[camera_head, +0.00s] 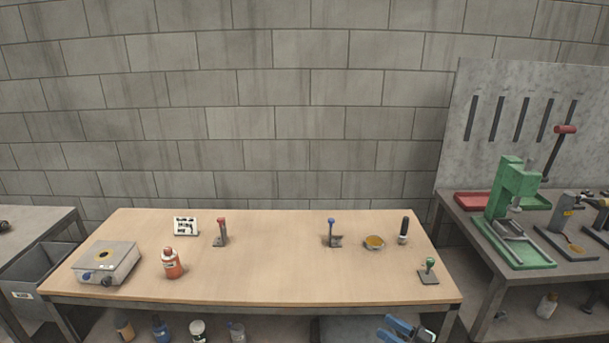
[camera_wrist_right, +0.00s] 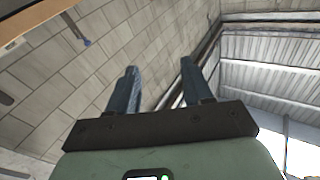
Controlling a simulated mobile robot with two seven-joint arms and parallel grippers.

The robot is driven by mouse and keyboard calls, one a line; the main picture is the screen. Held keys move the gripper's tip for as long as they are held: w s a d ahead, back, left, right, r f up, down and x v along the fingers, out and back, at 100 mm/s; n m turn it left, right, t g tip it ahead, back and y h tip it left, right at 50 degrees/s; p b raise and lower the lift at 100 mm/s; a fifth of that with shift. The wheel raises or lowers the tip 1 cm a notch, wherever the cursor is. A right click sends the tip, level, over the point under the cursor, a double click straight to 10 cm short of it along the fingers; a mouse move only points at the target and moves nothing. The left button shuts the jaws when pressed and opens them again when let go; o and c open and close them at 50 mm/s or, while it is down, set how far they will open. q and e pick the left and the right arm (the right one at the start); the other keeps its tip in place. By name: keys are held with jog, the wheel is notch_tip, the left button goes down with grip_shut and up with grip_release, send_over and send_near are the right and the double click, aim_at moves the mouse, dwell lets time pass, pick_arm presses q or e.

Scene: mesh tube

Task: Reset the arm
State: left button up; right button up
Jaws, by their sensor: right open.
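My right gripper (camera_head: 400,328) shows at the bottom edge of the head view, below and in front of the wooden table (camera_head: 290,285). It is open, with nothing between its fingers. In the right wrist view the two blue-grey fingers of this gripper (camera_wrist_right: 160,90) stand apart and point up toward the block wall and ceiling. My left gripper is not in the head view.
The table holds a grey box device (camera_head: 106,264), a red bottle (camera_head: 171,263), a white sign (camera_head: 186,227), red-topped (camera_head: 221,232) and blue-topped (camera_head: 332,233) stands, a dish (camera_head: 375,243), a dark cylinder (camera_head: 404,230) and a green-knobbed stand (camera_head: 428,271). A green press (camera_head: 513,190) stands on the right bench.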

jog(key=s+a+f+m+h, duration=0.1)
jog(key=s+f+m+h, duration=0.45)
jog(key=f, duration=0.55)
jog(key=s+a+f+m+h, duration=0.1)
jog(key=s+f+m+h, duration=0.5)
jog(key=f, duration=0.6)
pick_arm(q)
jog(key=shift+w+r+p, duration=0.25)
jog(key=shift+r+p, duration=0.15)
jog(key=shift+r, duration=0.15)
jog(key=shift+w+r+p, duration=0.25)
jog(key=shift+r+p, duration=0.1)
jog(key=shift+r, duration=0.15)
pick_arm(e)
jog(key=s+a+f+g, duration=0.1)
jog(key=s+a+g, duration=0.2)
jog(key=s, duration=0.7)
jog(key=s+a+f+m+g, duration=0.1)
jog(key=s+g, duration=0.4)
jog(key=s, duration=0.5)
jog(key=s+a+f+m+g, duration=0.1)
jog(key=s+a+g, duration=0.3)
jog(key=s, duration=0.7)
jog(key=shift+a+f, duration=0.35)
jog(key=shift+f, duration=0.3)
jog(key=shift+h, duration=0.25)
